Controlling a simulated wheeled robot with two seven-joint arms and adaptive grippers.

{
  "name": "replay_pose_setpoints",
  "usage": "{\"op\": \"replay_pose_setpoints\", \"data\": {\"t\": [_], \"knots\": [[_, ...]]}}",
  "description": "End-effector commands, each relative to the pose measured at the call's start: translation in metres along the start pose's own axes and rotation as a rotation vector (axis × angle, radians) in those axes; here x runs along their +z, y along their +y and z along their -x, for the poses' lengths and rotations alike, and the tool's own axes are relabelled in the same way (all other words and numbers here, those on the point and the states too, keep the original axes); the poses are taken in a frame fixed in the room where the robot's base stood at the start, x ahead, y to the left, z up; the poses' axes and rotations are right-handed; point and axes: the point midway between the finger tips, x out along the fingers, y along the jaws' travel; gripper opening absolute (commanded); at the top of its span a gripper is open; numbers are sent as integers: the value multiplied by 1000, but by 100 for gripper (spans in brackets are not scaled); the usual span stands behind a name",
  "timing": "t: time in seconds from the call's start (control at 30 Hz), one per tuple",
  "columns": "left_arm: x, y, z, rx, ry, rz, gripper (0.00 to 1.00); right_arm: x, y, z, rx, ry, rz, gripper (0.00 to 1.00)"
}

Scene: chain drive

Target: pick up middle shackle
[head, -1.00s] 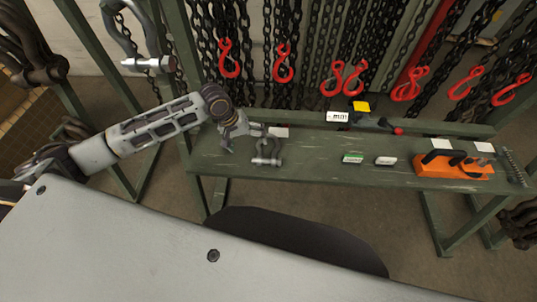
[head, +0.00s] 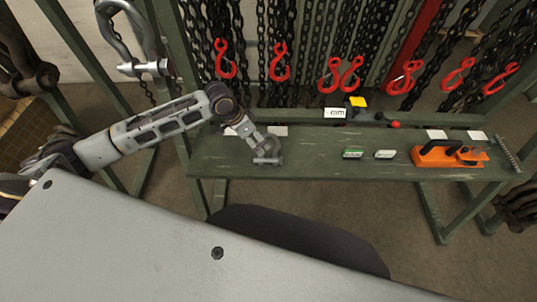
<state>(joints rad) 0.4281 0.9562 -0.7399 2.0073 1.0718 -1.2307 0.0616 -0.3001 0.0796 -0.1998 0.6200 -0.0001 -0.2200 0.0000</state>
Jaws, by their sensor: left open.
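A small grey shackle (head: 267,160) lies on the left part of the green bench (head: 325,163), its pin toward the front edge. My left gripper (head: 264,148) is over the shackle, with its fingers open on either side of the shackle's upper part. The fingers hide much of the shackle, and I cannot tell whether they touch it. A large grey shackle (head: 140,66) hangs from the frame at the upper left. My right gripper is not in view.
Chains with red hooks (head: 279,62) hang behind the bench. A yellow-and-black item (head: 357,103), two small boxes (head: 353,153) and an orange tool (head: 440,157) are to the right. Bench space right of the shackle is clear. A grey surface (head: 150,245) fills the foreground.

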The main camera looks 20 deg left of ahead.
Motion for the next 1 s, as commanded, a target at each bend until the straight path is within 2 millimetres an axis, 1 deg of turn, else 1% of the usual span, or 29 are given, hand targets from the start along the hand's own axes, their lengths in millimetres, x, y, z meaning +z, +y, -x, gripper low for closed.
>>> {"op": "replay_pose_setpoints", "data": {"t": [0.4,0.6,0.73,1.0], "knots": [[-4,0,0,-3,16,-422,100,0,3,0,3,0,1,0],[-4,0,0,-4,16,-571,100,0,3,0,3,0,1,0],[-4,0,0,-4,16,-613,100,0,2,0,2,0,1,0],[-4,0,0,-4,16,-621,100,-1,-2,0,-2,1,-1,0]]}}
